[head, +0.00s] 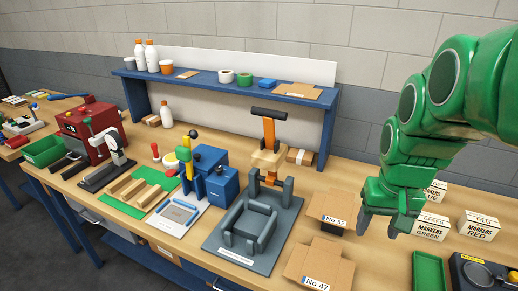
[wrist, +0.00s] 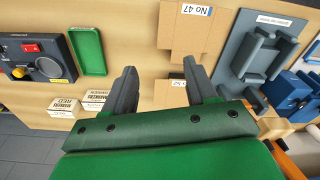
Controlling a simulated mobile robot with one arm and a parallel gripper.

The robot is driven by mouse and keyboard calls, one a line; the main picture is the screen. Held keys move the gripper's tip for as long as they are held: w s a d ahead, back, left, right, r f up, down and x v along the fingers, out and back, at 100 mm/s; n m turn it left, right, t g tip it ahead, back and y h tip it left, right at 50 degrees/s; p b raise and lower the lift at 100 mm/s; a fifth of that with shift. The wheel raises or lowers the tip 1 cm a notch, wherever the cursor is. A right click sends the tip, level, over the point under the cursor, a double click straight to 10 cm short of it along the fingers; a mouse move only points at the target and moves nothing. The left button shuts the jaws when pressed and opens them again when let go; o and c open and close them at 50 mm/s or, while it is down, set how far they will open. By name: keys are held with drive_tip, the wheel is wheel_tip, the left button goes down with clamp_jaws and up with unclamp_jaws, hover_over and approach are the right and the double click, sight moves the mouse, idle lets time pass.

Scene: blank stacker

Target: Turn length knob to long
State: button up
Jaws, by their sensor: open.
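I cannot make out a knob marked for length in either view. A dark control box (head: 468,268) with a yellow label sits at the bottom right of the head view, partly cut off. In the wrist view this dark box (wrist: 68,58) is at the left, with a red switch (wrist: 32,47), a black round part (wrist: 19,72) and a yellow round part (wrist: 48,67). I cannot read its markings. My gripper (head: 385,222) is open and empty above the bench, apart from the box. Its two grey fingers are spread in the wrist view (wrist: 160,82).
A green tray (head: 428,270) lies beside the control box. Marker cartons (head: 431,228) and flat cardboard boxes (head: 318,265) stand near my gripper. A grey fixture (head: 250,228), blue machine (head: 222,187) and red machine (head: 85,122) stand further left. A blue shelf (head: 220,88) runs behind.

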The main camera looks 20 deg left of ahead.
drive_tip(key=w+a+r+n+t, duration=0.1)
drive_tip(key=w+a+n, duration=0.1)
drive_tip(key=w+a, duration=0.7)
drive_tip(key=n+y, duration=0.4)
drive_tip(key=n, duration=0.5)
hover_over(219, 169)
drive_tip(key=s+d, duration=0.1)
drive_tip(key=d, duration=0.2)
wheel_tip(219, 169, down, 5)
drive_tip(key=shift+d+x, duration=0.2)
drive_tip(key=shift+x, duration=3.6)
drive_tip(key=shift+s+f, duration=0.1)
drive_tip(key=c, duration=1.1)
drive_tip(key=shift+o, duration=0.2)
drive_tip(key=shift+m, duration=0.3)
